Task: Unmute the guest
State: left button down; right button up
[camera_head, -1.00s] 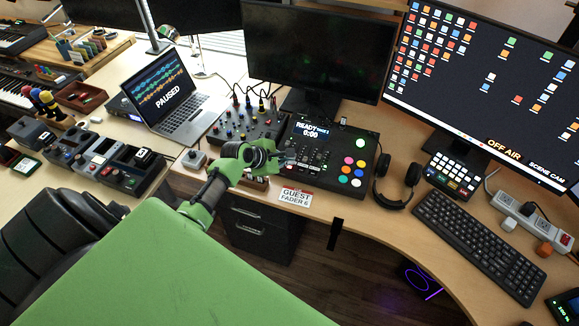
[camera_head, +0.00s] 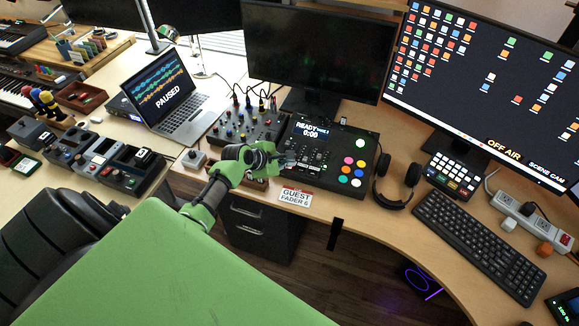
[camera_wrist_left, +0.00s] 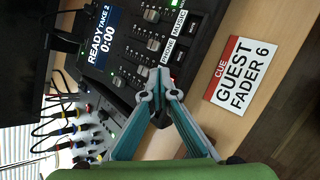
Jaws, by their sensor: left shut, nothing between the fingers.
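The mixing console (camera_head: 330,155) stands on the desk, its screen reading "READY" and "0:00". In the left wrist view the console (camera_wrist_left: 125,75) shows a row of faders, with strips labelled "PHONE" and "MUSIC" and small keys beside them. The cue card (camera_head: 295,197) lies at the desk's front edge; in the wrist view the card (camera_wrist_left: 241,75) reads "CUE GUEST FADER 6". My left gripper (camera_head: 287,163) is shut and empty over the console's front left part; in the wrist view its fingertips (camera_wrist_left: 160,82) meet over the faders and hide some. My right gripper is not in view.
A knobbed mixer (camera_head: 245,128) with cables stands left of the console. Headphones (camera_head: 398,185) lie close on its right, then a keyboard (camera_head: 480,243). A laptop (camera_head: 172,98) showing "PAUSED" is to the left. The monitor (camera_head: 485,80) reads "OFF AIR".

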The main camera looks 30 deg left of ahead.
pick_arm(q)
jog(key=shift+s+d+f, duration=0.1)
jog(key=shift+s+f, duration=0.15)
jog(key=shift+f, duration=0.4)
dwell(0.8)
jog(key=shift+r, duration=0.1)
jog(key=shift+w+r+p, duration=0.15)
jog(key=shift+r+p, duration=0.4)
jog(key=shift+p, duration=0.4)
jog(key=shift+r, duration=0.2)
jog(key=shift+w+r+p, duration=0.1)
jog(key=shift+r+p, duration=0.3)
jog(key=shift+p, duration=0.1)
notch_tip(320, 180, up, 5)
jog(key=p, duration=0.6)
jog(key=shift+r, duration=0.1)
